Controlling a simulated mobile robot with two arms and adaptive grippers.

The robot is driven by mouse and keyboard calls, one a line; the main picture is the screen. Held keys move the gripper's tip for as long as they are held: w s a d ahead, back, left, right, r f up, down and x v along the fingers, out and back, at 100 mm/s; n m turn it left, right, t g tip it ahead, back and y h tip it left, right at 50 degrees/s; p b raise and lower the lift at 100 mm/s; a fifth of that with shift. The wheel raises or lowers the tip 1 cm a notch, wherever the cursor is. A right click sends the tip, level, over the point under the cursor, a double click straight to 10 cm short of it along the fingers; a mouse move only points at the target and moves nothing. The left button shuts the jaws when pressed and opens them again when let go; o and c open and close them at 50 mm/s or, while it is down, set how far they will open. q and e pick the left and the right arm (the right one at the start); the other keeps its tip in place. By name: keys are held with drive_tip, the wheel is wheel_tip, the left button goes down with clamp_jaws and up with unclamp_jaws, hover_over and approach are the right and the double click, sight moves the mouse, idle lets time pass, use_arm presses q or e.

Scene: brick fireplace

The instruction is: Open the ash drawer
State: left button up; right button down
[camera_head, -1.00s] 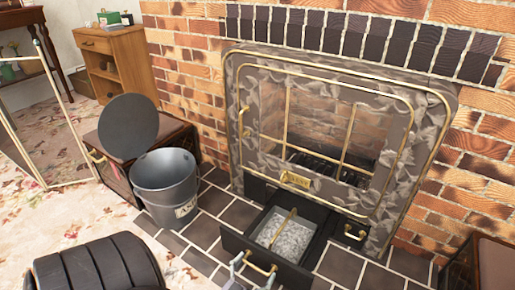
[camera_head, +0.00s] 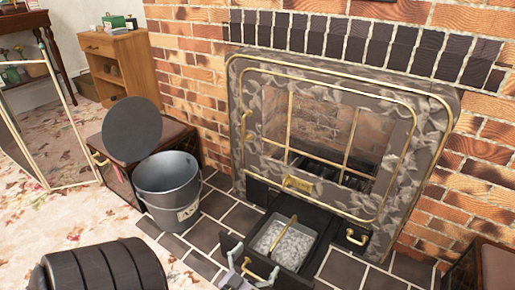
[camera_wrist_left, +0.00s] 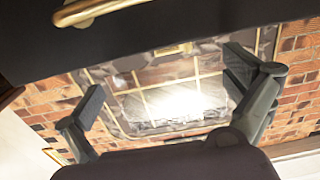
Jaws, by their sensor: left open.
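The ash drawer (camera_head: 318,243) is pulled out from below the fireplace (camera_head: 405,165). It holds a tray of grey ash (camera_head: 288,243) with a brass carrying handle. The drawer's brass front handle (camera_head: 261,273) faces me. My left gripper (camera_head: 254,264) is open at the drawer front, with its fingers spread on either side of the handle. In the left wrist view, its fingers (camera_wrist_left: 165,80) are wide apart with nothing between them. The dark drawer front (camera_wrist_left: 190,27) and its brass handle (camera_wrist_left: 97,10) cross the top there. Contact cannot be told. My right gripper is not in view.
A metal ash bucket (camera_head: 167,188) stands left of the drawer, before a dark box (camera_head: 113,175) and a round black lid (camera_head: 132,128). Another dark box (camera_head: 495,265) is at the lower right. Dark hearth tiles (camera_head: 342,268) surround the drawer.

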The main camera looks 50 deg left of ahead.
use_arm(q)
drive_tip(key=shift+d+r, duration=0.1)
drive_tip(key=shift+r, duration=1.25)
